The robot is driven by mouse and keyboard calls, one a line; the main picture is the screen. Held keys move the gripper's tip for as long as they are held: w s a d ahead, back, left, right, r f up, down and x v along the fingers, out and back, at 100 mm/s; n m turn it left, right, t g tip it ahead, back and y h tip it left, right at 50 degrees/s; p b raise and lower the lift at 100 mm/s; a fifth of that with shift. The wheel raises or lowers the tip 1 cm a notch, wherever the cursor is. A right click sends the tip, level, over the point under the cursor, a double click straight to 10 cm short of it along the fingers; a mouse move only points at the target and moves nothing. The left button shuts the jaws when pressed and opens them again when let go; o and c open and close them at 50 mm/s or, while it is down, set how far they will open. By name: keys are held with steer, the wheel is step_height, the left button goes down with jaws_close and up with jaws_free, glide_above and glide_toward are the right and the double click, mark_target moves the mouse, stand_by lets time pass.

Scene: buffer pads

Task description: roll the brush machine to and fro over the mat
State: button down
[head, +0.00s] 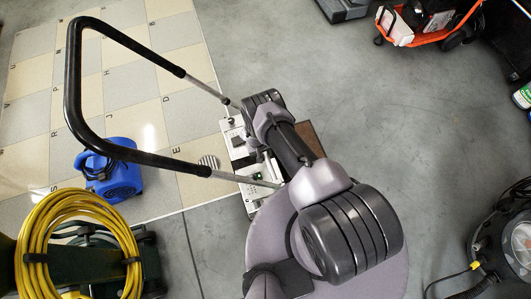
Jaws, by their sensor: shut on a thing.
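The brush machine (231,139) has a pale body with dark fittings and a long black U-shaped handle (73,85) on two metal rods. Its body is at the mat's right edge, partly hidden by my arm, and the handle reaches left over the mat. The mat (120,62) is a checkered field of beige and grey squares with small letters, at the upper left. My arm reaches from the lower right up to the machine's body. My gripper is hidden behind the arm, so its hold does not show.
A blue blower (122,180) stands on the mat's lower left part. A coiled yellow hose (35,235) on a dark green machine is at the lower left. An orange cart (440,38) and a dark machine (495,245) stand at the right. Grey floor (390,125) between is clear.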

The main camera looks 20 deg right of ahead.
steer(key=shift+s, duration=0.1)
steer(key=c, duration=1.2)
jaws_free()
steer(key=shift+c, duration=0.2)
steer(key=a+r+p, duration=0.3)
steer(key=r+p, duration=0.7)
steer(key=r, duration=0.7)
steer(key=shift+a, duration=0.2)
